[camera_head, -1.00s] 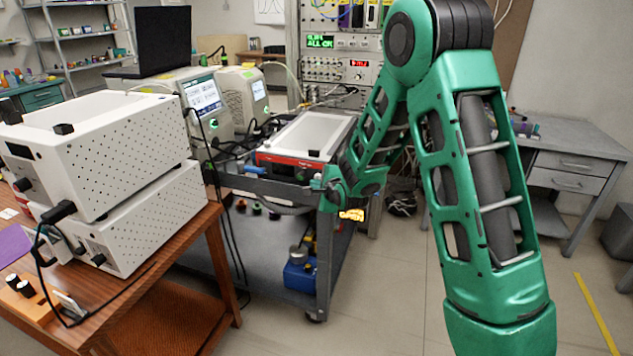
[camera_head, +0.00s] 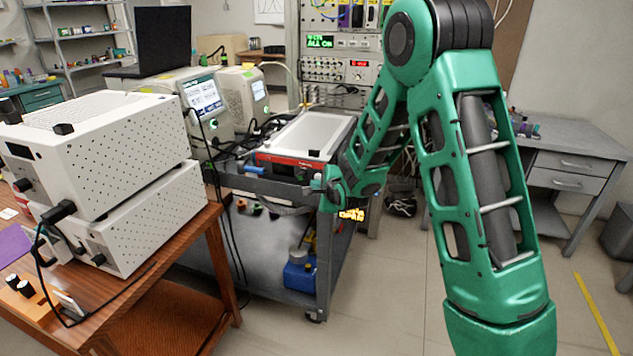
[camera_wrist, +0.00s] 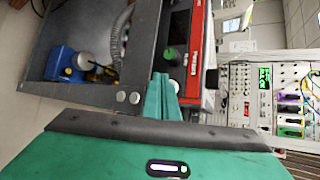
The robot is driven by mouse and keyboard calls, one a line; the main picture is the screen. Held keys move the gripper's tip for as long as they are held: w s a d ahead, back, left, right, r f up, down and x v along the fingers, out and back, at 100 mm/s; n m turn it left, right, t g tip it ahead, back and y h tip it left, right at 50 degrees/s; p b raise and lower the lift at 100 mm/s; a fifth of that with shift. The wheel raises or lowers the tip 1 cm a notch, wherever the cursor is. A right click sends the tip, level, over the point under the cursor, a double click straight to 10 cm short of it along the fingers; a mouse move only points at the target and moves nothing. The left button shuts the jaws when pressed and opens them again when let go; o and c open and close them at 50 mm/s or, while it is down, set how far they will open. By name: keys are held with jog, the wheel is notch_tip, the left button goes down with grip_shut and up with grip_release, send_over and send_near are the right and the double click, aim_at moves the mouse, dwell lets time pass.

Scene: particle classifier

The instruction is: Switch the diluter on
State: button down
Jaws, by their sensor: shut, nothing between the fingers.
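A box with a white top and a red and black front (camera_head: 305,137) sits on the grey cart; it may be the diluter, but its label is too small to read. The wrist view shows its red front edge (camera_wrist: 197,45) turned sideways, with a green knob (camera_wrist: 169,53) and a pale round knob (camera_wrist: 172,86) on the dark panel. My gripper (camera_wrist: 162,85) is shut and empty. Its green fingertips overlap the panel's lower end in that view, close to the pale knob. I cannot tell whether they touch it. In the head view my wrist hides part of the box's right end.
The grey cart (camera_head: 318,265) has a lower shelf with a blue pump-like item (camera_head: 300,275). White perforated boxes (camera_head: 130,230) stand on a wooden table at left. An instrument rack (camera_head: 340,60) stands behind. The floor at right is open.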

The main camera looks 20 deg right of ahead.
jog(key=shift+w+d, duration=0.25)
jog(key=shift+w+d+r, duration=0.1)
jog(key=shift+w+d, duration=0.45)
jog(key=shift+w, duration=0.15)
dwell(1.5)
jog(key=shift+a, duration=0.1)
jog(key=shift+s+a, duration=0.7)
jog(key=shift+s, duration=0.3)
jog(key=shift+s+a, duration=0.75)
jog(key=shift+s, duration=0.3)
jog(key=shift+s+a, duration=0.75)
jog(key=shift+s, duration=0.25)
